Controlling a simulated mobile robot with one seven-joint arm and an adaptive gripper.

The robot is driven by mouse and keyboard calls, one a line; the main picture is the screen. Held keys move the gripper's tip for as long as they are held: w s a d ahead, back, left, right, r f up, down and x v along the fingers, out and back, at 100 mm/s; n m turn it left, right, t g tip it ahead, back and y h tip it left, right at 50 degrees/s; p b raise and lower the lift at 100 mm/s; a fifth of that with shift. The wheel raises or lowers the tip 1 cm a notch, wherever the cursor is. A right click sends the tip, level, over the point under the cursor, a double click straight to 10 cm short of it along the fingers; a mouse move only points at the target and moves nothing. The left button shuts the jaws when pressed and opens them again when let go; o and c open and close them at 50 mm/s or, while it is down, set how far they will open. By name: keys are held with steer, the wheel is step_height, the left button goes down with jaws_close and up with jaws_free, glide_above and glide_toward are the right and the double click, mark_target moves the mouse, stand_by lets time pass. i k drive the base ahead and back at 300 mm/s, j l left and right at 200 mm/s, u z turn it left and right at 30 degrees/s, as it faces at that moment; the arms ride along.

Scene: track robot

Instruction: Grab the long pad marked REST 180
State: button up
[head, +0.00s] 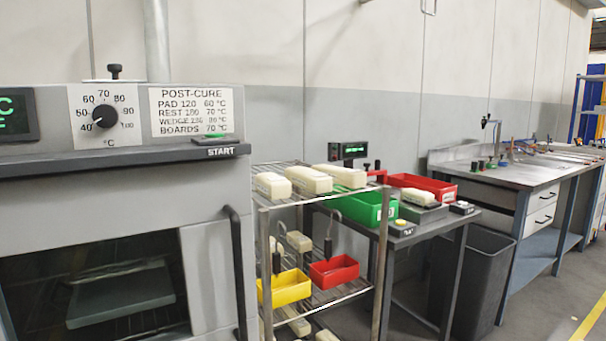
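Three long cream pads lie side by side on the top shelf of a wire rack (262,169) in the head view: a left pad (273,186), a middle pad (308,180) and a right pad (340,176). Any marking on them is too small to read, so I cannot tell which is REST 180. A smaller cream block (418,197) sits on a grey device on the bench to the right. More pale blocks (298,240) lie on the lower shelves, partly hidden. My gripper is not in view.
An oven (210,270) with a temperature dial stands left of the rack. Its sign (192,110) lists REST 180 at 70 °C. Green (362,206), red (334,271) and yellow (285,288) bins stand around the rack. A dark waste bin (470,280) stands right; floor at lower right is clear.

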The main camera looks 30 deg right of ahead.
mark_target(316, 182)
steer(key=i+l, duration=0.15)
steer(key=l, duration=0.35)
steer(key=i+l+u, duration=0.15)
steer(key=l, duration=0.3)
steer(key=i+l, duration=0.15)
steer(key=l, duration=0.35)
steer(key=i+l+u, duration=0.15)
steer(key=l, duration=0.35)
steer(key=i+l, duration=0.1)
steer(key=l, duration=0.4)
steer(key=u, duration=0.05)
